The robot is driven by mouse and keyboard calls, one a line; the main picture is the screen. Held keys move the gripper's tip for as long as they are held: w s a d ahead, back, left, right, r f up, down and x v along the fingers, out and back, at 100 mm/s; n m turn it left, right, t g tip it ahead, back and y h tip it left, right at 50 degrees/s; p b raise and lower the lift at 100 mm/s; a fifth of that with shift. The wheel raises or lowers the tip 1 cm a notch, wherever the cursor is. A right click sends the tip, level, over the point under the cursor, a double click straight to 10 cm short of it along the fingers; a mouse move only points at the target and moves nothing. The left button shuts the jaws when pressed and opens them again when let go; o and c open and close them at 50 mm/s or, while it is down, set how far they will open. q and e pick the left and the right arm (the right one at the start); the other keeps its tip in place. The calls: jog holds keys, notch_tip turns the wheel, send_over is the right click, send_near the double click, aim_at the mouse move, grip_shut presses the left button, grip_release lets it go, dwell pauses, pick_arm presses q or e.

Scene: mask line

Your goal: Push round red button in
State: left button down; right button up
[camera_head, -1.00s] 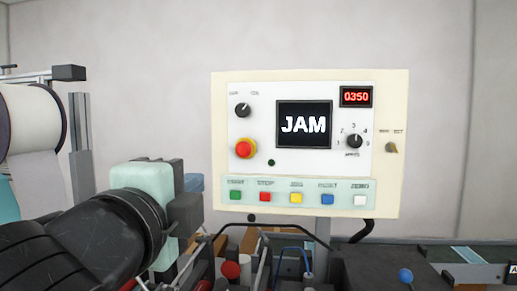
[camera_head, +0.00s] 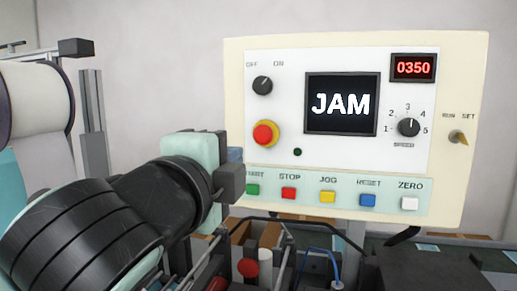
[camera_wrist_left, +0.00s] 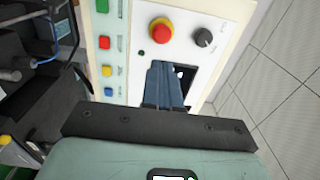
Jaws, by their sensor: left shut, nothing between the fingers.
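The round red button (camera_head: 264,133) sits on a yellow collar at the left of the cream control panel (camera_head: 360,228), below the OFF/ON knob. In the left wrist view the red button (camera_wrist_left: 160,29) shows unobstructed near the top, beyond the fingertips. My left gripper (camera_head: 236,155) is below and left of the button in the head view, its fingers mostly hidden behind its own dark body. In the left wrist view my left gripper (camera_wrist_left: 160,68) is shut and empty, and its fingers cover part of the screen. A gap shows between fingertips and button. My right gripper is not in view.
The screen (camera_head: 341,103) reads JAM. A row of square buttons, including a red STOP button (camera_head: 289,193), runs along the panel's bottom. Red-topped stalks (camera_head: 248,268) and cables stand below the panel. A white roll (camera_head: 35,98) is at the left.

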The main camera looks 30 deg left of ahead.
aim_at(261, 137)
pick_arm(q)
jog(key=p+x, duration=0.1)
jog(key=x, duration=1.2)
jog(key=shift+w+p, duration=0.1)
jog(key=shift+p, duration=0.3)
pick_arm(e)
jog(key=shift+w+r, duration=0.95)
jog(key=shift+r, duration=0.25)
